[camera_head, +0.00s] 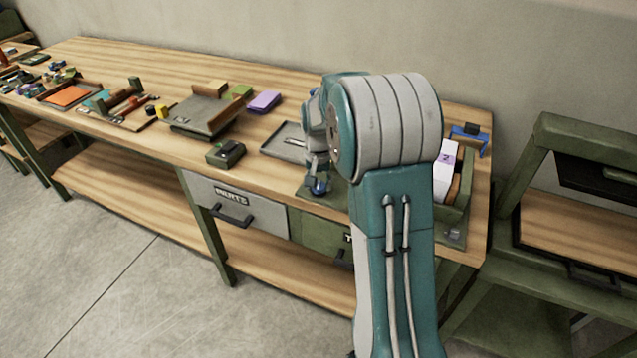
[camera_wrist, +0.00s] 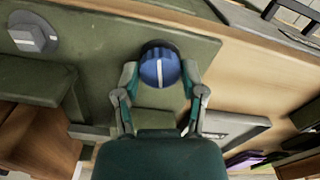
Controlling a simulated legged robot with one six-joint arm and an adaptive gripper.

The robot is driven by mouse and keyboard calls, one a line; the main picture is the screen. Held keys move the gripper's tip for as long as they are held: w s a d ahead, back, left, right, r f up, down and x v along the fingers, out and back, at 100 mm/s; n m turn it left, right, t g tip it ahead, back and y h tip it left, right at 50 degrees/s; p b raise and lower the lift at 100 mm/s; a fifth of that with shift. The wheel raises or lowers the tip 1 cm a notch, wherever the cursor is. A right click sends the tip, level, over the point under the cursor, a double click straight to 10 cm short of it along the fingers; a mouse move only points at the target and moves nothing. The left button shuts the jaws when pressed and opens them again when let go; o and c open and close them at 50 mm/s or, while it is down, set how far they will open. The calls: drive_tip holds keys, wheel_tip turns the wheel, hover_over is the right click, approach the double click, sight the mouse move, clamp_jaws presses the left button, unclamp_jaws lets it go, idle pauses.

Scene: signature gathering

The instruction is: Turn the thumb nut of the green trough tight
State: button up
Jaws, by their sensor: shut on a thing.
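The blue thumb nut (camera_wrist: 160,68), a round knob with a white stripe across its top, sits on the green trough's base plate (camera_wrist: 100,50) in the wrist view. My gripper (camera_wrist: 160,80) has one finger on each side of the nut and is shut on it. In the head view my gripper (camera_head: 318,180) is low over the bench, at the left end of the trough. The trough (camera_head: 462,192) shows at right, with white and brown blocks standing in it. My arm hides its middle. I cannot tell how tight the nut is.
A grey round fitting (camera_wrist: 33,38) sits on the plate's other end. A grey tray (camera_head: 285,143) and a small green box (camera_head: 225,153) are left of my gripper. A blue clamp-like thing (camera_head: 470,135) stands behind the trough. A shelf unit (camera_head: 585,150) stands at right.

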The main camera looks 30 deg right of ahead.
sight(318, 185)
drive_tip(key=shift+m, duration=1.5)
drive_tip(key=o, duration=1.2)
drive_tip(key=shift+w, duration=0.1)
drive_tip(key=shift+c, duration=0.2)
wheel_tip(318, 185, up, 12)
drive_tip(key=shift+f, duration=0.1)
